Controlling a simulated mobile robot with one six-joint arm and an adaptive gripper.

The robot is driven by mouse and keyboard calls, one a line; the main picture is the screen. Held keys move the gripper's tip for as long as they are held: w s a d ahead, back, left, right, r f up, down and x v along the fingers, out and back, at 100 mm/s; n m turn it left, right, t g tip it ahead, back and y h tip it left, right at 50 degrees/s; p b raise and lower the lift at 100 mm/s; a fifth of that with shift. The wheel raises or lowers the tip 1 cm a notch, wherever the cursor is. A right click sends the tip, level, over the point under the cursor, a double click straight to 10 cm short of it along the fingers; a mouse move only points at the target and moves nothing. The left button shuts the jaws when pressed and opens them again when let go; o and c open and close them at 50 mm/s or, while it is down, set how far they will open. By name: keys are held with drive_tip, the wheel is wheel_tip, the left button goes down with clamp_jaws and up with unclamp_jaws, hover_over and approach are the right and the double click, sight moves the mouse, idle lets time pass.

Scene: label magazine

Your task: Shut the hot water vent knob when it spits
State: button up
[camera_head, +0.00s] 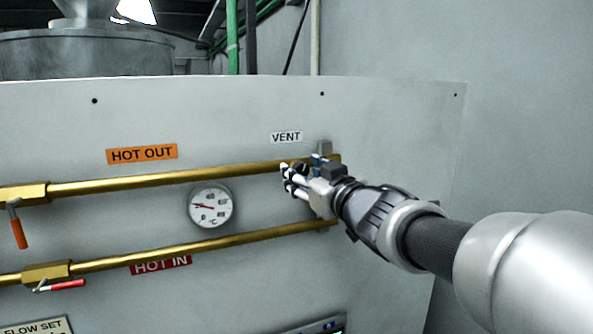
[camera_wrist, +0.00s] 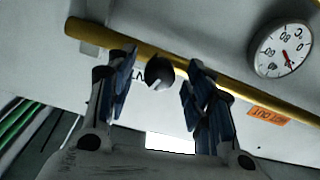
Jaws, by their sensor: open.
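The vent knob (camera_wrist: 159,73) is a small dark round knob with a light mark, on the brass hot-out pipe in the wrist view. My gripper (camera_wrist: 159,88) is open, with one blue-padded finger on each side of the knob and a gap to each. In the head view my gripper (camera_head: 290,177) is at the right end of the upper brass pipe (camera_head: 170,179), below the VENT label (camera_head: 286,137), and hides the knob. I see no water or spray at the vent.
A round temperature gauge (camera_head: 210,205) sits between the upper pipe and the lower brass pipe (camera_head: 200,245). Two valves with an orange lever (camera_head: 18,232) and a red lever (camera_head: 68,285) are at the left. The panel to the right of the pipes is bare.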

drive_tip(key=shift+x, duration=1.05)
